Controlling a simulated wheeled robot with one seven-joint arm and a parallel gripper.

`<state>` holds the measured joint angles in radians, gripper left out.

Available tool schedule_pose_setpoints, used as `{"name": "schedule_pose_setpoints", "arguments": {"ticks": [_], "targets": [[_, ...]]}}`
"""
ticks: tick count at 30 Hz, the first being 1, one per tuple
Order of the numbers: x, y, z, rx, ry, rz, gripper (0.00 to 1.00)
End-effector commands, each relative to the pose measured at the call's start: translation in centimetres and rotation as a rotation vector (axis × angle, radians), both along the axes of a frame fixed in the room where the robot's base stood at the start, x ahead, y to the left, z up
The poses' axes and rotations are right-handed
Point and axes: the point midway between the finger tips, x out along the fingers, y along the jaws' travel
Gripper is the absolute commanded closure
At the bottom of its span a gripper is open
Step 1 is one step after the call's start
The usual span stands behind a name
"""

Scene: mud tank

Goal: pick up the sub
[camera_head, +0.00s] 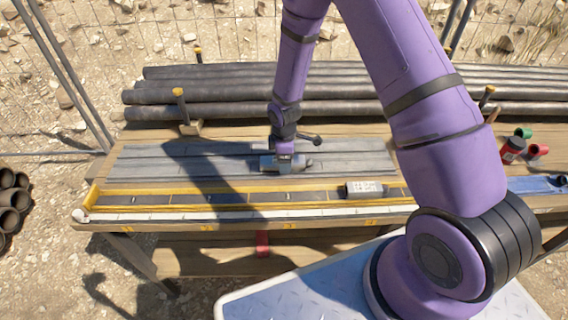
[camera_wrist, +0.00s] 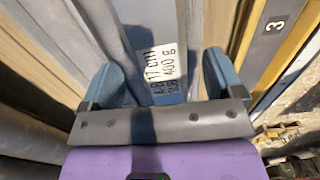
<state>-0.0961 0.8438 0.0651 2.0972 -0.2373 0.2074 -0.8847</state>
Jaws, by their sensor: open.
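A dark cylinder with a white label (camera_head: 364,188) lies in the yellow-edged tray (camera_head: 200,207) in front. Long pipes (camera_head: 220,92) lie behind the mat. Red cans (camera_head: 512,150) and a green one (camera_head: 523,133) stand at right. The mat's left part is clear.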

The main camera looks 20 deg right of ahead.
Motion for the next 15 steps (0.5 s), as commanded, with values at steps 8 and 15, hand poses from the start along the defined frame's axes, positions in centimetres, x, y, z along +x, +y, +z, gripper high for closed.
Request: {"name": "schedule_pose_setpoints", "arguments": {"ticks": [8, 15], "targets": [[0.01, 0.02, -1.07, 0.0, -0.001, 0.001, 0.13], [0.01, 0.01, -1.05, 0.0, 0.0, 0.0, 0.45]]}}
